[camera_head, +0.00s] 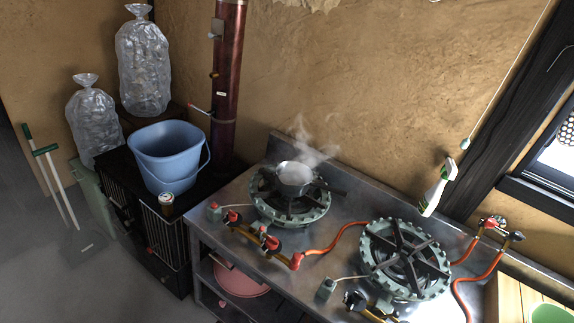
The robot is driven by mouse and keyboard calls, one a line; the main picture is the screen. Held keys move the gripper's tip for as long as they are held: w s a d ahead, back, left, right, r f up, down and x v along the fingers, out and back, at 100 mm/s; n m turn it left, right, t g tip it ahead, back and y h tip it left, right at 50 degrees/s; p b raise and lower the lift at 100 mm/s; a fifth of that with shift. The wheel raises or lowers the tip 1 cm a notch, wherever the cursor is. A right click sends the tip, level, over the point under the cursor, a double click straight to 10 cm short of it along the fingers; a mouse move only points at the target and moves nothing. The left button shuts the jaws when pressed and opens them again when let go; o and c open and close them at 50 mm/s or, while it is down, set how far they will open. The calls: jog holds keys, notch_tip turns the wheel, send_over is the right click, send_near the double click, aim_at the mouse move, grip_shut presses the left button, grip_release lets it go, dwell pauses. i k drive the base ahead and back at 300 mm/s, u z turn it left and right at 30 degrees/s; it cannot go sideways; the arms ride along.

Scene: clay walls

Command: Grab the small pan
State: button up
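The small pan (294,178) sits on the left gas burner (290,205), near the back of a metal counter. It is small and silvery grey, and steam rises from it. A dark handle (329,187) seems to stick out to its right. My gripper is not in the head camera view.
The right burner (405,258) is empty, with orange hoses (335,240) around both burners. A spray bottle (438,187) stands at the counter's back right. A blue bucket (168,155) and a can (166,201) stand on a dark cabinet at left, near a red-brown pipe (228,75).

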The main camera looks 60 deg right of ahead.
aim_at(292, 191)
jog(key=z, duration=0.4)
jog(key=i, duration=1.05)
jog(key=z, duration=1)
jog(key=i, duration=0.35)
jog(key=z, duration=0.2)
jog(key=k, duration=0.85)
jog(key=z, duration=0.2)
jog(key=i, duration=0.85)
jog(key=u, duration=0.1)
